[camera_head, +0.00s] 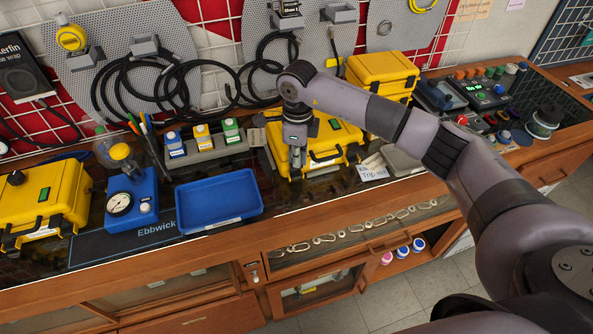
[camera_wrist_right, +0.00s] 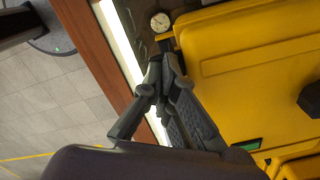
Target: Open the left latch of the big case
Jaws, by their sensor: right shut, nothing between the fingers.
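A yellow case (camera_head: 329,139) stands shut in the middle of the bench, with a dark handle and latch parts on its front. My right gripper (camera_head: 296,176) is in front of the left part of this case, pointing down, and hides its left latch area. In the right wrist view the fingers (camera_wrist_right: 166,58) are together and empty, close beside the front edge of the yellow case (camera_wrist_right: 250,60). I cannot tell whether they touch it. The latch is not clear in that view. My left gripper is not in view.
Another yellow case (camera_head: 30,203) stands at the left, and one (camera_head: 382,70) behind at the right. A blue tray (camera_head: 218,200) and a blue gauge unit (camera_head: 131,200) lie left of my gripper.

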